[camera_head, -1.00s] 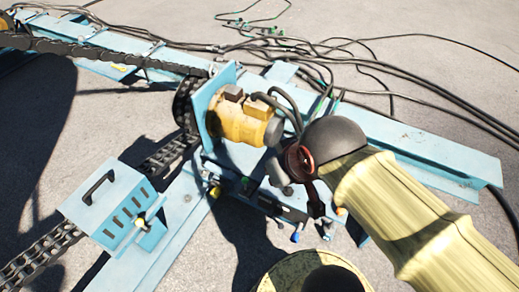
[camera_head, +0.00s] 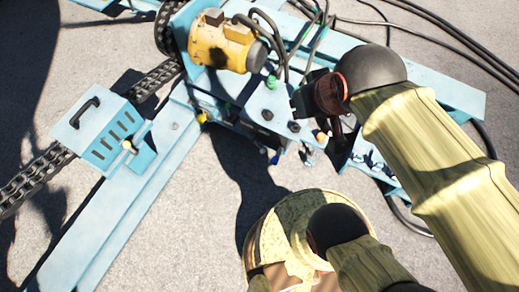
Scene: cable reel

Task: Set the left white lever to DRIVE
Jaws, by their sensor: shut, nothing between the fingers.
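I cannot make out a white lever for certain in the head view. A blue frame (camera_head: 272,103) carries small fittings below a yellow motor (camera_head: 222,45), with small blue, yellow and green parts on it. At its right, beside my gripper, a cluster of small dark and pale parts (camera_head: 372,163) sits on blue metal, too small to tell apart. My gripper (camera_head: 338,138) hangs dark below my wrist, just right of these fittings. It looks shut and holds nothing. My forearm and wrist hide part of the machine behind them.
A blue slotted box (camera_head: 98,130) with a black handle and a small pale knob stands at left on a long blue beam (camera_head: 105,220). A chain (camera_head: 40,175) runs beside it. Black cables (camera_head: 440,35) lie at upper right. Grey ground is open at lower left centre.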

